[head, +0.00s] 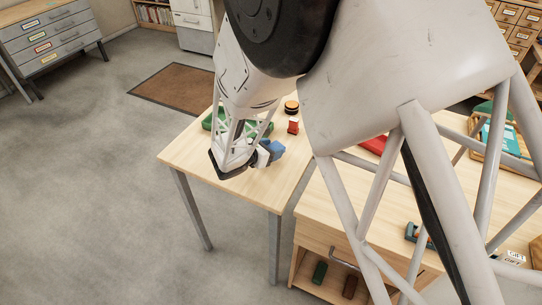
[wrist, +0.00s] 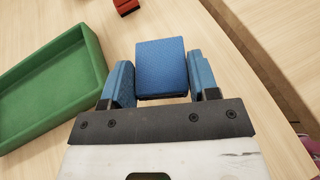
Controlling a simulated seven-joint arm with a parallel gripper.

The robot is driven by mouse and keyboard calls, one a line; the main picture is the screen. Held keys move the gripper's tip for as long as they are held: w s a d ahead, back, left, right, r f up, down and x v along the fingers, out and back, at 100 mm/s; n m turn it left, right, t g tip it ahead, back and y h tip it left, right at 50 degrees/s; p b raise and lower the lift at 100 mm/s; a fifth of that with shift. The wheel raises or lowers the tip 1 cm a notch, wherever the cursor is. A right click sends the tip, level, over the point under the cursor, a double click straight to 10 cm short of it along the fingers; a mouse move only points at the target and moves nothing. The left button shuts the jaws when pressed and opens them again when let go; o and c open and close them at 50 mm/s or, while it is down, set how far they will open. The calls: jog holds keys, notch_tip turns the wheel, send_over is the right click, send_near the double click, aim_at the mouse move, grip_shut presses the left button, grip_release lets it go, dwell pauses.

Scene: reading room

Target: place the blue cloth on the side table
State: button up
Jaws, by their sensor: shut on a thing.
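The blue cloth (wrist: 161,68) shows in the wrist view as a compact, folded block between the two fingers of my gripper (wrist: 160,80). In the head view the cloth (head: 272,149) is a small blue shape at the end of my gripper (head: 260,156). My gripper is shut on it. Blue also shows along both fingers. The side table (head: 196,154), with a pale wood top and grey legs, lies beneath; its top fills much of the wrist view (wrist: 215,45). I cannot tell whether the cloth touches the top.
A green tray (wrist: 93,45) lies just left of my gripper on the same table. A red item (head: 293,126) and a dark round item (head: 291,107) stand farther back. A wooden unit with a drawer (head: 322,240) adjoins at the right. Bare tabletop lies around the cloth.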

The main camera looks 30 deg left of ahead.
jog(key=shift+f, duration=1.65)
jog(key=o, duration=0.9)
jog(key=shift+f, duration=0.1)
jog(key=shift+v, duration=6.05)
